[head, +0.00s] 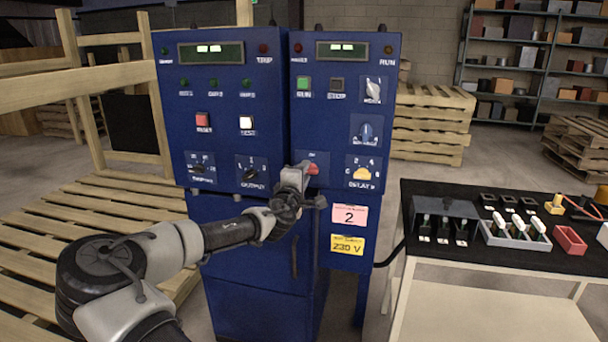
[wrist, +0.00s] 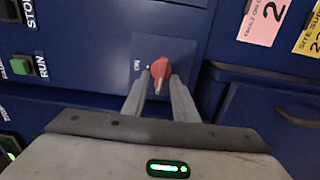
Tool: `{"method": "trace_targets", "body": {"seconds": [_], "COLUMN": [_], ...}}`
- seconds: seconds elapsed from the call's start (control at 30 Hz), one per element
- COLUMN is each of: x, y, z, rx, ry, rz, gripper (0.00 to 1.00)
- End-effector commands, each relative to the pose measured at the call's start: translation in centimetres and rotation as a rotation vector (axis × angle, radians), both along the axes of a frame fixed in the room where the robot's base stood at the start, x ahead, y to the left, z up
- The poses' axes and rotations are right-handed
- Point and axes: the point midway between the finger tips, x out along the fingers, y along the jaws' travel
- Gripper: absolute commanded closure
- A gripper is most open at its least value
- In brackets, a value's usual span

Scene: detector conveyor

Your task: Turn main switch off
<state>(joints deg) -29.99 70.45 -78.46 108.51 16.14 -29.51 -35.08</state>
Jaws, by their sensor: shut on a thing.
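The main switch is a red rotary knob (wrist: 160,69) on a small blue plate marked ON, low on the right-hand blue cabinet. In the wrist view it sits between the two grey fingertips of my gripper (wrist: 160,82), which is shut on it. The ON label lies to the left of the knob there. The knob's narrow end points down in that view, toward my gripper. In the head view a bit of the red knob (head: 313,169) shows beside my gripper (head: 306,172), which hides most of the plate and its markings.
A green RUN button (wrist: 21,66) is at left in the wrist view. A black-topped table (head: 450,262) stands right of the cabinets. Wooden pallets (head: 90,215) lie at left.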

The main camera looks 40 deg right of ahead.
Motion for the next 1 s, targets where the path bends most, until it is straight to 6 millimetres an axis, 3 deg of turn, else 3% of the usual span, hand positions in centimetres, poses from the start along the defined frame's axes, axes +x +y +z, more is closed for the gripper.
{"method": "trace_targets", "body": {"seconds": [0.53, 0.57, 0.87, 1.0], "x": [-0.2, -0.2, -0.2, -0.8], "y": [-0.2, -0.2, 0.0, 1.0], "z": [-0.1, -0.1, -0.1, 0.0], "rx": [-0.012, -0.012, -0.012, -0.012], "ry": [0.017, 0.017, 0.016, 0.017], "rz": [-0.006, -0.006, -0.002, -0.001], "gripper": [0.96, 0.70, 0.70, 0.70]}}
